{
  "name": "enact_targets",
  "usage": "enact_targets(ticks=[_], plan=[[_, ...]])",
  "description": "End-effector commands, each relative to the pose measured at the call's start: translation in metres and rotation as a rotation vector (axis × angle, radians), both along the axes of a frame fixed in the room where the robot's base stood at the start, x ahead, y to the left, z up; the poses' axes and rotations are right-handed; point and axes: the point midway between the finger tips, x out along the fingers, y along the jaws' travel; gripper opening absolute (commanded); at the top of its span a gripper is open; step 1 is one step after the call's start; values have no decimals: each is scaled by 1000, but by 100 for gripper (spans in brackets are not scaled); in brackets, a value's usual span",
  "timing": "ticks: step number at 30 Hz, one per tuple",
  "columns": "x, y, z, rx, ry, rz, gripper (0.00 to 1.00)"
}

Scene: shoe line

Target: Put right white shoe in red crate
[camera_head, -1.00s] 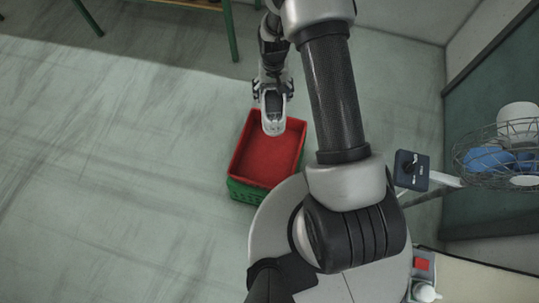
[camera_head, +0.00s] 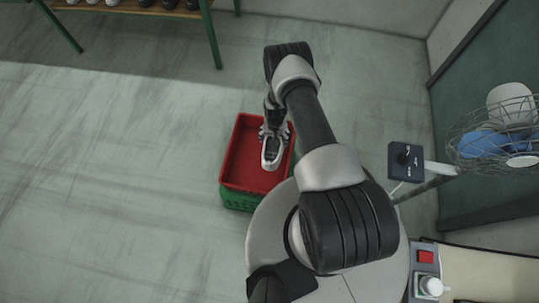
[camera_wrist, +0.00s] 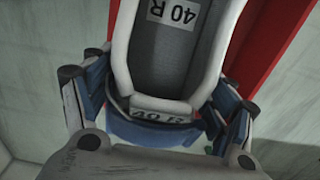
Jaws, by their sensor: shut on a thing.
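The right white shoe (camera_head: 271,160) is over the red crate's opening in the head view, toward its right side; how far its lower end is above the crate floor I cannot tell. The wrist view shows the shoe (camera_wrist: 120,62) close up, with "40 R" labels on its insole and heel. My gripper (camera_head: 273,132) is shut on its heel end, with a finger on each side in the wrist view (camera_wrist: 160,100). The red crate (camera_head: 237,160) sits on a green one on the floor; its red walls (camera_wrist: 265,40) show behind the shoe. The sole is hidden.
A rack (camera_head: 160,10) with several shoes stands at the top left. The floor left of the crates is clear.

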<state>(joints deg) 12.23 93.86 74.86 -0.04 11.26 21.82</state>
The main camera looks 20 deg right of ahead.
Motion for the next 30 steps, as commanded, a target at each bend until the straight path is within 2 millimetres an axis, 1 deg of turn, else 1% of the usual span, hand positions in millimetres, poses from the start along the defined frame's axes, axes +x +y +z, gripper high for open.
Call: enact_targets(ticks=[1, 6, 9, 12, 18, 24, 27, 30], plan=[[-1, 0, -20, 1, 1, 0, 37], [0, 0, -66, 0, 0, 1, 37], [0, 0, -90, 0, 0, 1, 37], [0, 0, -107, -1, -1, 1, 37], [1, 0, -121, 0, -1, 2, 37], [0, 0, -150, 0, 0, 2, 37], [1, 0, -155, 0, -1, 2, 37], [1, 0, -154, 0, -2, 2, 37]])
